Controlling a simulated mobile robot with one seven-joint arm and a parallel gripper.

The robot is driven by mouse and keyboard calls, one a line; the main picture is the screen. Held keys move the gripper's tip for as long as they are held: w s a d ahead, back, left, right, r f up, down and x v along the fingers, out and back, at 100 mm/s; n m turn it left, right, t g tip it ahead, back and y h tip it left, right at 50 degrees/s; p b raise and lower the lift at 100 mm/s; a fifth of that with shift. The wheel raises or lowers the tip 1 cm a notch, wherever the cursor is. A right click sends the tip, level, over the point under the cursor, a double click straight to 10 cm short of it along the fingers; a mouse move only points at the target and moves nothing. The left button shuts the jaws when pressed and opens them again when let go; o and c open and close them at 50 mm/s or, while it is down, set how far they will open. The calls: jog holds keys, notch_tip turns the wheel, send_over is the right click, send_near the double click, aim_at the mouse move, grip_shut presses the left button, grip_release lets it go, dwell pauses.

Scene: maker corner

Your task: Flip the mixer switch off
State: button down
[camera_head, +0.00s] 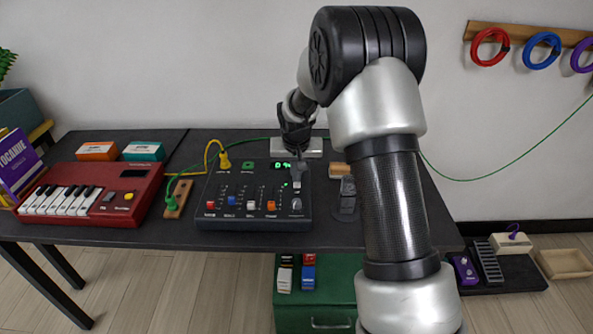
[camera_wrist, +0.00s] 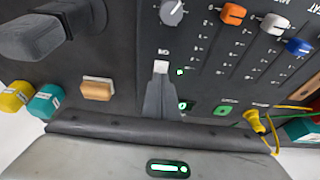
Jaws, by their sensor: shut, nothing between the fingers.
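The mixer (camera_head: 270,190) is a dark box on the table, with a lit green display, a row of coloured slider caps and a knob. In the wrist view, a small pale switch (camera_wrist: 161,67) sits on its panel with a small green light beside it. My gripper (camera_head: 297,182) points down over the mixer's right part. In the wrist view, my gripper's fingers (camera_wrist: 160,82) are shut and empty, with the tips right at the switch's edge. I cannot tell whether they touch it. The fingers hide the panel behind them.
A red keyboard (camera_head: 90,195) stands left of the mixer. Yellow and green cables run at the mixer's back left. A dark stand-like object (camera_head: 346,200) and a small wooden block (camera_wrist: 97,89) sit close on its other side. Orange (camera_head: 97,151) and teal (camera_head: 143,151) boxes lie behind the keyboard.

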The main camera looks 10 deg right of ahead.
jog(key=shift+w+f, duration=0.15)
jog(key=shift+f, duration=0.1)
jog(key=shift+s+f, duration=0.15)
jog(key=shift+s, duration=0.05)
